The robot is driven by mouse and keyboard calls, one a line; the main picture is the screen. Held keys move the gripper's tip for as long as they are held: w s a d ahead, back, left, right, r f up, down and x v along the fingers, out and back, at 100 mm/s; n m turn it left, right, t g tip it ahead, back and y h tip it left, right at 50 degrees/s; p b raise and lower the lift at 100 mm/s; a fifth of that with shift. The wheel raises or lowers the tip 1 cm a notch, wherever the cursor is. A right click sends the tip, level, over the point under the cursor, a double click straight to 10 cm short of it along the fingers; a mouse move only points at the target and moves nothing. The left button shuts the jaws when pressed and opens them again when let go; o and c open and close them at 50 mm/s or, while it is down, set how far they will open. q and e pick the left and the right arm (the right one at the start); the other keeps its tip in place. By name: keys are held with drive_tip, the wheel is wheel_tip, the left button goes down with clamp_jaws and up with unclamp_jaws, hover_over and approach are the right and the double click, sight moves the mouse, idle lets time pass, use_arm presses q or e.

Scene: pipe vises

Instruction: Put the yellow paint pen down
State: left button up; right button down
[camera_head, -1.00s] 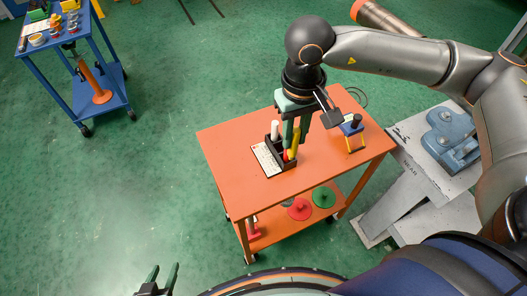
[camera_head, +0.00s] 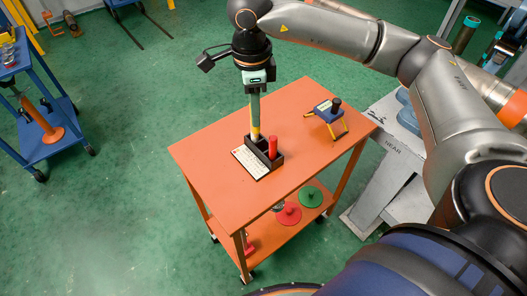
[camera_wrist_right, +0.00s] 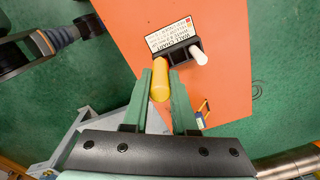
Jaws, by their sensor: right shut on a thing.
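The yellow paint pen (camera_head: 256,133) stands about upright at the black pen holder (camera_head: 277,163) on the orange table. My right gripper (camera_head: 255,118) is shut on it from above. In the right wrist view the yellow pen (camera_wrist_right: 160,78) lies between the two green fingers (camera_wrist_right: 160,100), its far end by the left side of the holder (camera_wrist_right: 181,50). I cannot tell how deep the pen sits in a slot. A red pen (camera_head: 273,146) stands in the holder. A white pen (camera_wrist_right: 198,57) stands at its right in the wrist view. My left gripper is out of view.
A lettered card (camera_head: 249,161) lies beside the holder on the orange table (camera_head: 215,160). A small blue and yellow stand (camera_head: 328,112) is to the right. Red (camera_head: 289,213) and green (camera_head: 311,196) discs lie on the lower shelf. A blue cart (camera_head: 60,150) stands left.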

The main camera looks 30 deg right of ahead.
drive_tip(key=shift+w+d+f+m+b, duration=0.7)
drive_tip(key=shift+f+m+b, duration=0.4)
drive_tip(key=shift+f+m, duration=1.65)
drive_tip(key=shift+w+d+f+m+b, duration=0.55)
drive_tip(key=shift+d+f+m+b, duration=0.8)
drive_tip(key=shift+m, duration=2.45)
drive_tip(key=shift+w+d+f+m+b, duration=0.3)
drive_tip(key=shift+w+f+m+b, duration=0.45)
drive_tip(key=shift+f+m, duration=2.15)
drive_tip(key=shift+s+r+m, duration=0.2)
drive_tip(key=shift+r+m, duration=0.1)
drive_tip(key=shift+m, duration=0.05)
drive_tip(key=shift+f+b, duration=0.15)
drive_tip(key=shift+b, duration=0.15)
drive_tip(key=c, duration=0.7)
unclamp_jaws()
